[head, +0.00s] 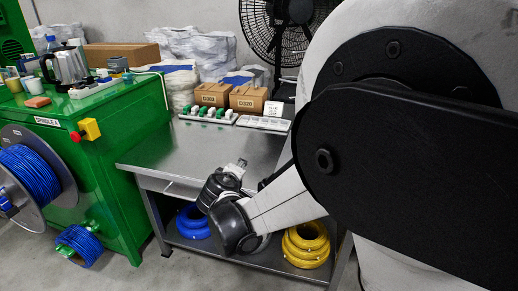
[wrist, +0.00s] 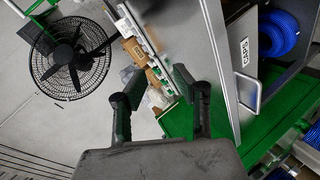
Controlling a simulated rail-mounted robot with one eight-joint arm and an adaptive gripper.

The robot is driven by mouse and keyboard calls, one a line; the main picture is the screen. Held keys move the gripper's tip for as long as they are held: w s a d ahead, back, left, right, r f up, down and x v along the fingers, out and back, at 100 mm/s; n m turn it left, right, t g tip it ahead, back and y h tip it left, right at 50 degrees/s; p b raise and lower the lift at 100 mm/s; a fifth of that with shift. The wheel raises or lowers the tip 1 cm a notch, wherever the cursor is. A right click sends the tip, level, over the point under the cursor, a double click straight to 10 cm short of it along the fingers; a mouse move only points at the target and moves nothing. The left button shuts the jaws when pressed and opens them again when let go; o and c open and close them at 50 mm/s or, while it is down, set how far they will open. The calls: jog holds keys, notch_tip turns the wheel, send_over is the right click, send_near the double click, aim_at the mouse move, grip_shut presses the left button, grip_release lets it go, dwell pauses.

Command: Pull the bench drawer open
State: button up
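The grey metal bench (head: 225,148) stands in the middle of the head view. Its drawer (head: 180,187) is under the front edge at the left, partly hidden by my arm, and looks shut. In the wrist view the drawer front (wrist: 236,75) stands sideways, with a small label and a bar handle (wrist: 257,96). My gripper (wrist: 158,90) is open and empty there, its two dark fingers apart. The handle lies to the right of both fingers, not between them. In the head view my gripper (head: 238,165) shows small near the bench's front edge.
A green cabinet (head: 120,165) stands left of the bench, with a blue cable reel (head: 30,172) on its front. Blue (head: 193,222) and yellow (head: 306,244) coils lie on the lower shelf. Boxes (head: 212,94) and parts line the bench's back; its front top is mostly clear.

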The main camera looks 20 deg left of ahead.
jog(key=s+a+f+n+t+y+b, duration=0.1)
jog(key=s+a+f+n+y+b, duration=0.2)
jog(key=a+f, duration=0.75)
jog(key=n+y+b, duration=0.1)
jog(key=n, duration=0.2)
send_near(181, 197)
jog(key=b+x, duration=0.3)
jog(key=x, duration=0.7)
jog(key=shift+w+a+f+b, duration=0.2)
jog(key=shift+a+f+b, duration=0.05)
jog(key=shift+b, duration=0.15)
grip_shut()
